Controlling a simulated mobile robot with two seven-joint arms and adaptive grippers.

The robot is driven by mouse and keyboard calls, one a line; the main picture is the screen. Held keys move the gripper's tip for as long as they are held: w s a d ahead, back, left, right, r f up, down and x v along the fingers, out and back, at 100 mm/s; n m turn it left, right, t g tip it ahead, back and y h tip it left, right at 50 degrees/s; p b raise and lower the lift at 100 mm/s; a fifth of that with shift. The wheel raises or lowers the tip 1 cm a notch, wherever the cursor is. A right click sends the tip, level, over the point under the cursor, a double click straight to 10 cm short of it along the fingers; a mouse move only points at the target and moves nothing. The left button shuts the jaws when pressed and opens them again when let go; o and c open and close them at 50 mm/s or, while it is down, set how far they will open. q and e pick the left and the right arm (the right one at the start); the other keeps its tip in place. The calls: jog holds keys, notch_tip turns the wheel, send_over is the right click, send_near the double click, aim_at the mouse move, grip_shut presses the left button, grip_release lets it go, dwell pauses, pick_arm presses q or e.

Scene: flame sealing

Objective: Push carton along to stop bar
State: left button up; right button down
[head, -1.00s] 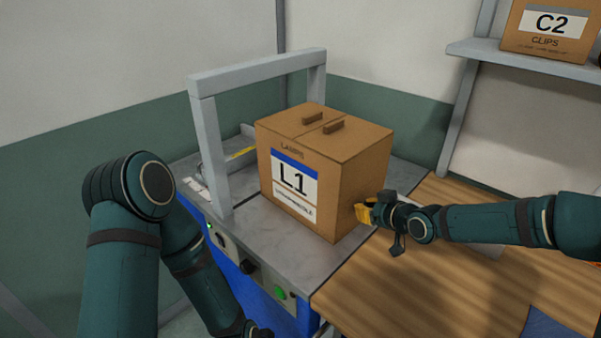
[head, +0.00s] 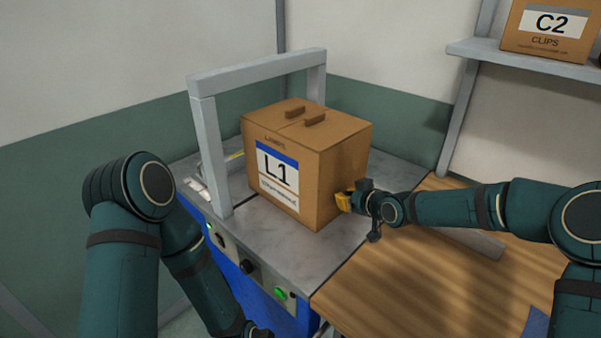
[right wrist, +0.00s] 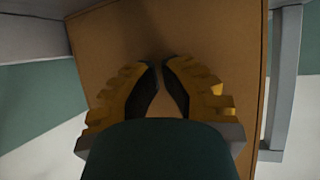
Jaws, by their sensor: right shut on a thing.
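The brown carton (head: 335,170), labelled L1, stands upright on the grey machine top (head: 300,255), close to the grey arch frame (head: 211,150). My right gripper (head: 345,201) is at the carton's right face, low down. In the right wrist view its yellow fingers (right wrist: 161,68) are drawn together against the carton's brown face (right wrist: 195,35); what lies between the tips is hidden. I cannot clearly pick out the stop bar; the part beyond the arch is mostly hidden by the carton. The end of my left arm (head: 255,332) is cut off at the bottom edge, its jaws unclear.
A wooden table (head: 400,290) adjoins the machine at right. The machine's blue front has a green button (head: 281,293) and a dark knob (head: 248,267). A carton labelled C2 (head: 548,30) stands on a wall shelf (head: 500,54). The machine top in front of the carton is clear.

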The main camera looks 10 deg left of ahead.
aim_at(339, 191)
jog(key=shift+w+a, duration=0.95)
jog(key=shift+a, duration=0.4)
jog(key=shift+w+a, duration=1)
jog(key=shift+a, duration=0.35)
jog(key=shift+w+a, duration=0.95)
jog(key=shift+a, duration=0.4)
jog(key=shift+s+d, duration=0.55)
jog(key=shift+d, duration=0.3)
jog(key=shift+s+d, duration=0.6)
jog(key=shift+d, duration=0.2)
jog(key=shift+s+d, duration=0.55)
jog(key=shift+d, duration=0.3)
